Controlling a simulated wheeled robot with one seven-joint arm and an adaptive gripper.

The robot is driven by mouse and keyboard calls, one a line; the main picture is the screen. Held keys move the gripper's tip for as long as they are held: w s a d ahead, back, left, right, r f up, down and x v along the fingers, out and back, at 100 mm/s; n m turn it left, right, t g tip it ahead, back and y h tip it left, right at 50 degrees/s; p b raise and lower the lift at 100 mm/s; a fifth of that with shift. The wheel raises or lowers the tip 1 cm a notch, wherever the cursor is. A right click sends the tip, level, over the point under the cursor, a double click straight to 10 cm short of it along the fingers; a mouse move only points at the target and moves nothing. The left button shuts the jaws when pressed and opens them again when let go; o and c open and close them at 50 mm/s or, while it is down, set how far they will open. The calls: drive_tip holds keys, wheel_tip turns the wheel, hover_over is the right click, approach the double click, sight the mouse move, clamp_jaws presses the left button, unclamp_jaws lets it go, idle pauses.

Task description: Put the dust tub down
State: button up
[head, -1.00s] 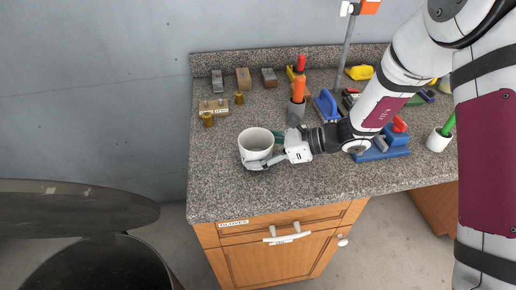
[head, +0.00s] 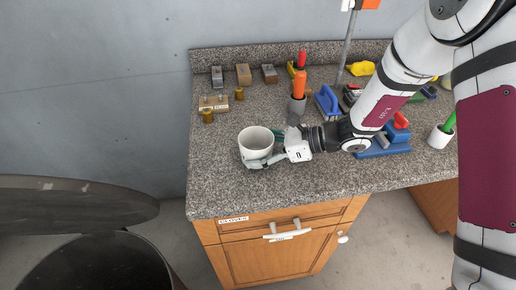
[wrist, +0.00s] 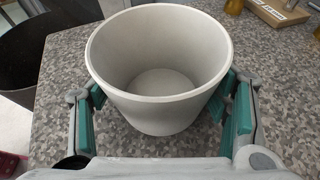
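The dust tub (head: 256,146) is a pale grey-white, round, open-topped cup, upright over the left front part of the speckled countertop. In the wrist view the tub (wrist: 160,110) fills the middle and looks empty inside. My gripper (head: 262,161) reaches it from the right. Its green-padded fingers (wrist: 163,98) lie against the tub's left and right sides, so it is shut on the tub. I cannot tell whether the tub's base touches the counter.
The speckled countertop (head: 221,183) is clear left and in front of the tub. Brass weights (head: 208,116), small blocks and a grey cup (head: 297,105) with orange-handled tool stand behind. Blue tools (head: 385,145) lie right, beneath my arm. A dark round bin (head: 95,262) stands at lower left.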

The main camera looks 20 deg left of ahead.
drive_tip(key=shift+o, duration=1.4)
drive_tip(key=v, duration=1.2)
drive_tip(key=shift+c, duration=0.2)
clamp_jaws()
